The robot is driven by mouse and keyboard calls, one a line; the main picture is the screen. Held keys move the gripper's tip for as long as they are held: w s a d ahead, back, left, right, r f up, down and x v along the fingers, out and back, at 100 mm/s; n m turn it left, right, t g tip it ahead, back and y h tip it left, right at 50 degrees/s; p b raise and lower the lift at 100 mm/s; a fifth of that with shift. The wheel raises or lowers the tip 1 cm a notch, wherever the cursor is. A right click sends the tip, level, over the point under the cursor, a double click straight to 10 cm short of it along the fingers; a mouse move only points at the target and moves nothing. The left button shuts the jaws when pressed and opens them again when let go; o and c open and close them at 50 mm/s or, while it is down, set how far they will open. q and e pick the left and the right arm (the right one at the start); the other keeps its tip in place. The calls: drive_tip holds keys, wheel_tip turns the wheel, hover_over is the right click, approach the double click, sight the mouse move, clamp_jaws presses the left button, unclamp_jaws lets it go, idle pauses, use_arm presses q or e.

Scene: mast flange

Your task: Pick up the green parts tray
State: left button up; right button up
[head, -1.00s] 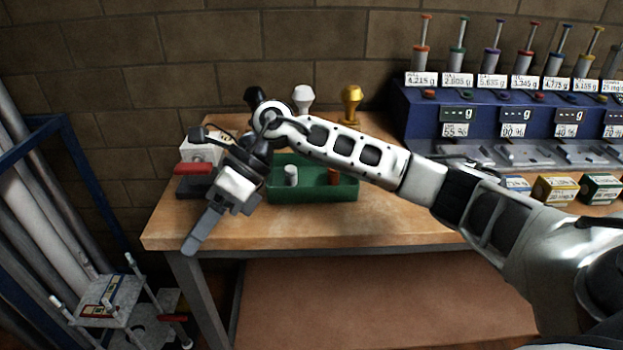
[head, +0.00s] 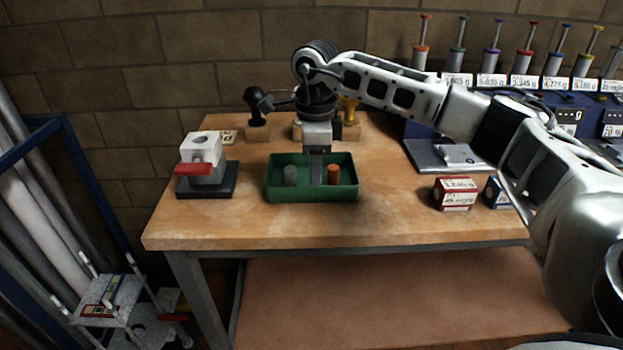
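The green parts tray (head: 312,194) sits on the wooden workbench, left of its middle. A grey cylinder (head: 290,175) stands in its left part and an orange-brown cylinder (head: 333,174) in its right part. My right gripper (head: 317,182) points down over the tray, its fingers between the two cylinders and reaching down in front of the far wall. Whether the fingers touch the tray is unclear. The fingers overlap from this side, so their opening does not show. My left gripper is out of view.
A white block with a red handle (head: 195,168) stands left of the tray on a dark base. A black-knobbed stamp (head: 257,112) stands behind. Small boxes (head: 455,193) lie to the right. The bench front (head: 330,225) is clear.

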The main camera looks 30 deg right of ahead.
sight(312, 188)
drive_tip(key=shift+w+f+p, duration=0.2)
drive_tip(key=shift+f, duration=1.35)
drive_tip(key=shift+w+f+p, duration=0.15)
drive_tip(key=shift+f+p, duration=0.05)
drive_tip(key=shift+f, duration=1.3)
drive_tip(key=shift+r, duration=0.1)
clamp_jaws()
